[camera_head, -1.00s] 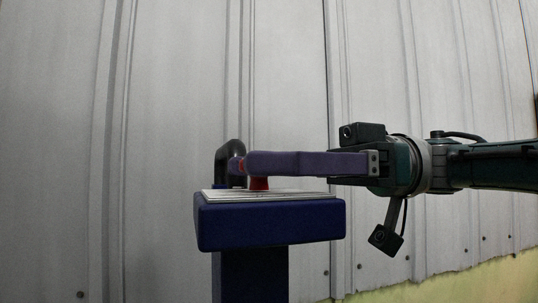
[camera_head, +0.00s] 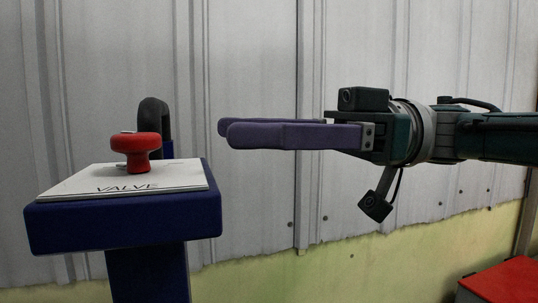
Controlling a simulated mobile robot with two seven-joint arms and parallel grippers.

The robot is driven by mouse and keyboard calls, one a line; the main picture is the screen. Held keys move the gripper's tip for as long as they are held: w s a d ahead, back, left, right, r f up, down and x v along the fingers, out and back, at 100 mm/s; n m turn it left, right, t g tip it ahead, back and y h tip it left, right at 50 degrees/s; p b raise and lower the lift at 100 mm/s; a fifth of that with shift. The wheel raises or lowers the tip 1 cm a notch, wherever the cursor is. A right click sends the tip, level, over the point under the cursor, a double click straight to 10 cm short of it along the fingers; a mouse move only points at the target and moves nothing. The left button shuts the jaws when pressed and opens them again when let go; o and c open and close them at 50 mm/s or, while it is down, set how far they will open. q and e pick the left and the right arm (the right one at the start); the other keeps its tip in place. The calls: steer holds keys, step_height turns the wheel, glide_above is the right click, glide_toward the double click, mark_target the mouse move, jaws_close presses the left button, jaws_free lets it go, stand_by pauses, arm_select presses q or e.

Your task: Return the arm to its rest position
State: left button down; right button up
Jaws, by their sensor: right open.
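My right gripper (camera_head: 222,131) comes in from the right with its purple fingers pointing left. It is open and empty, apart from the red valve knob (camera_head: 137,149) and to the right of it. The knob stands upright on a white plate marked VALVE (camera_head: 75,184). The plate lies on top of a dark blue stand (camera_head: 125,225). My left gripper is not in view.
A black curved handle (camera_head: 153,121) rises behind the knob. A ribbed grey metal wall (camera_head: 250,60) fills the background. A red box-like object (camera_head: 505,280) is at the bottom right. The space right of the stand, below my gripper, is clear.

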steer(key=w+a+r+m+t+y+p, duration=0.3)
steer(key=w+a+r+m+t+p, duration=0.2)
steer(key=r+m+t+p, duration=0.65)
steer(key=w+d+f+m+t+h+p, duration=0.25)
steer(key=d+m+t+h+p, duration=0.4)
steer(key=t+h, duration=0.4)
steer(key=s+d+f+m+g+h+p, duration=0.3)
steer(key=s+d+f+g+h+p, duration=0.25)
steer(key=s+d+h, duration=0.45)
steer(key=s+d+n+g+p, duration=0.1)
steer(key=s+d+g+p, duration=0.3)
steer(key=s, duration=0.5)
steer(key=s+d+g+p, duration=0.3)
steer(key=s+g, duration=0.1)
steer(key=s, duration=0.5)
step_height(320, 180, up, 38)
steer(key=p, duration=3.7)
steer(key=shift+s+d+p, duration=0.25)
steer(key=shift+s+p, duration=0.05)
